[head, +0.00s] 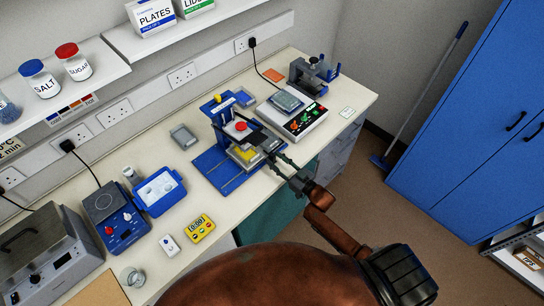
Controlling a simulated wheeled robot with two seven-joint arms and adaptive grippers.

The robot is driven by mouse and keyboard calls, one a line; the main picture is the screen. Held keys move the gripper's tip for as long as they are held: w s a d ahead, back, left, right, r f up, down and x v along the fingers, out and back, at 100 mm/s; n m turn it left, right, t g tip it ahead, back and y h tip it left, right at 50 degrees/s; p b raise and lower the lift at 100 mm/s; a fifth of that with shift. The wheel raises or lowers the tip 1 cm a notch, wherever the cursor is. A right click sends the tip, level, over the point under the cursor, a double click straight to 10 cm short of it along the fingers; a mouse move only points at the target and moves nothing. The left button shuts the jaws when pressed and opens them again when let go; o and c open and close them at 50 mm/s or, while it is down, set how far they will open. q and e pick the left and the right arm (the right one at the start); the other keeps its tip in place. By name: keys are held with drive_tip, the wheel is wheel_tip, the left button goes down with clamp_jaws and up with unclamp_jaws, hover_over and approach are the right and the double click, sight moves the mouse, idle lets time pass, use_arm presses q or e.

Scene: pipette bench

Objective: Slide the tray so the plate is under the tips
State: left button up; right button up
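A blue pipetting stand (206,158) stands on the bench in the middle, with a red knob (241,126) on its upper part. A grey tray with a yellow piece (243,153) sits low in the stand, over the blue base with its rails. The plate and the tips are too small and too covered to make out clearly. My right gripper (268,150) is at the right side of the stand, close to the tray. I cannot tell whether it touches the tray or whether its fingers are open or shut. My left gripper is not in view.
A white device with coloured buttons (305,123) stands right of the stand. A blue box (159,191), a yellow timer (201,228) and a blue hotplate (122,229) are to the left. A grey dish (183,136) lies behind left. Bench in front of the stand is clear.

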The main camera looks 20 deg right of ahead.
drive_tip(key=shift+x, duration=1.2)
drive_tip(key=shift+c, duration=0.6)
clamp_jaws()
